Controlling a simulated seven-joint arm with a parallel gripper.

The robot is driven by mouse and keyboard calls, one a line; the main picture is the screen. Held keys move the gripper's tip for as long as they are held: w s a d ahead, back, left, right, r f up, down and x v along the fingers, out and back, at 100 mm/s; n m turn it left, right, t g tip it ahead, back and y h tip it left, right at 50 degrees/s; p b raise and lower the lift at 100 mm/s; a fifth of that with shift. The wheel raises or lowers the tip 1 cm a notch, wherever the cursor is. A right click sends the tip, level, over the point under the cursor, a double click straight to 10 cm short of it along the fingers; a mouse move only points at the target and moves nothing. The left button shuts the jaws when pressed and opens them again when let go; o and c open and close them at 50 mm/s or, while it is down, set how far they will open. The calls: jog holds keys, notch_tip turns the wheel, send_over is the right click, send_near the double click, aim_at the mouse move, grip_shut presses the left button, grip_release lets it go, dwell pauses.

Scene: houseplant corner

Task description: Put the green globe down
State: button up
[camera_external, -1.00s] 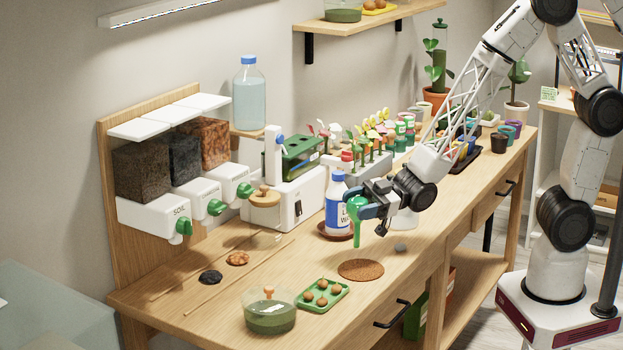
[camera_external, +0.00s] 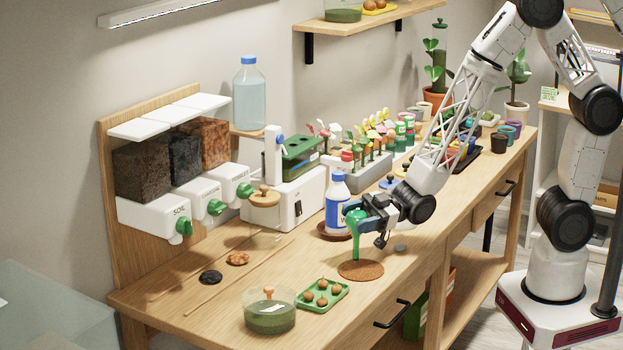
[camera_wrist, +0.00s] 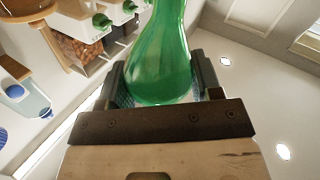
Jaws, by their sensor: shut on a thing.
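The green globe (camera_external: 356,226) is a glassy green bulb with a thin stem pointing down. My gripper (camera_external: 363,214) is shut on its bulb, above the bench. The stem's tip hangs over or close to the back edge of a round brown cork mat (camera_external: 361,270); I cannot tell whether it touches. In the wrist view the green globe (camera_wrist: 160,65) fills the space between the two dark fingers of my gripper (camera_wrist: 163,85), with its neck leading up and out of the frame.
A white and blue bottle (camera_external: 337,205) stands on a brown saucer just behind the globe. A green tray (camera_external: 322,294) of brown balls and a glass jar (camera_external: 269,314) stand in front. A grey pebble (camera_external: 400,248) lies right of the mat. The bench (camera_external: 215,325) is clear at front left.

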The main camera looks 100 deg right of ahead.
jog(key=shift+f, duration=0.15)
jog(key=o, duration=1)
jog(key=shift+c, duration=0.2)
jog(key=shift+v, duration=1.25)
notch_tip(320, 180, up, 7)
jog(key=shift+s, duration=0.25)
jog(key=shift+d+r, duration=0.1)
jog(key=shift+r, duration=0.2)
